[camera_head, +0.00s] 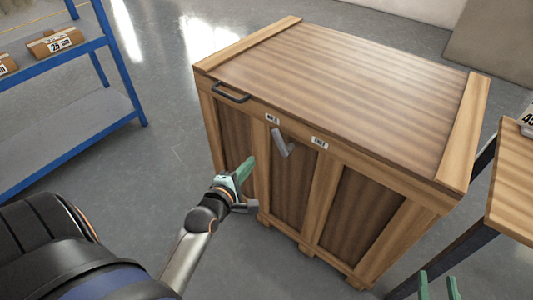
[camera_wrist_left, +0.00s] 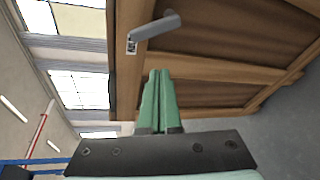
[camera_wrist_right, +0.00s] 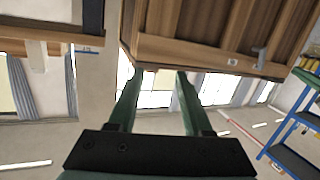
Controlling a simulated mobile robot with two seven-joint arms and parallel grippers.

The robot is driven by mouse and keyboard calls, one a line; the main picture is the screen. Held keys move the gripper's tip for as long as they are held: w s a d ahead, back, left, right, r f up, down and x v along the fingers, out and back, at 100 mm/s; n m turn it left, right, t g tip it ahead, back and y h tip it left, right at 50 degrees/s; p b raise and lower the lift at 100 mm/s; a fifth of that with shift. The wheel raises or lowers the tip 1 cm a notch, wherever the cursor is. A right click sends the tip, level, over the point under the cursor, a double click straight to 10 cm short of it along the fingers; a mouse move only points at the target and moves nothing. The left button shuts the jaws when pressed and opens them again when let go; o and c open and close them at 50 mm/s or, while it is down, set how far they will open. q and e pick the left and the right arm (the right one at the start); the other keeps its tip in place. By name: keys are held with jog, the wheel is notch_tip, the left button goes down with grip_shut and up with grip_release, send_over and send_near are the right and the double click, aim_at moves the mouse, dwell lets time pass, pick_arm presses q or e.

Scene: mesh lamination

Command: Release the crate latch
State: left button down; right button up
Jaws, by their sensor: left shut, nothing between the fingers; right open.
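A large wooden crate (camera_head: 340,90) with a closed lid stands on the floor in the head view. Its grey latch lever (camera_head: 282,143) is on the front face below the lid edge, hanging tilted downward to the right. The latch also shows in the left wrist view (camera_wrist_left: 158,28) and small in the right wrist view (camera_wrist_right: 259,57). My left gripper (camera_head: 251,162) is shut and empty, in front of the crate, left of and a little below the latch, apart from it. My right gripper (camera_head: 438,280) is open and empty at the bottom right, away from the latch.
A black handle (camera_head: 231,93) is on the lid's front edge at left. Two small labels (camera_head: 320,143) are near the latch. A blue shelf (camera_head: 75,120) with boxes stands at left. A wooden table (camera_head: 510,190) stands close at right. Floor in front is clear.

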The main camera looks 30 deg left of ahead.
aim_at(283, 140)
pick_arm(q)
jog(key=a+n, duration=0.1)
jog(key=a+n+b, duration=0.1)
jog(key=n, duration=0.1)
jog(key=shift+w+f+y, duration=0.15)
jog(key=shift+w+y, duration=0.25)
pick_arm(e)
jog(key=shift+w+a+r, duration=0.1)
jog(key=shift+w+a, duration=0.1)
jog(key=shift+w, duration=0.25)
pick_arm(q)
jog(key=shift+w, duration=0.1)
pick_arm(e)
jog(key=shift+t, duration=0.3)
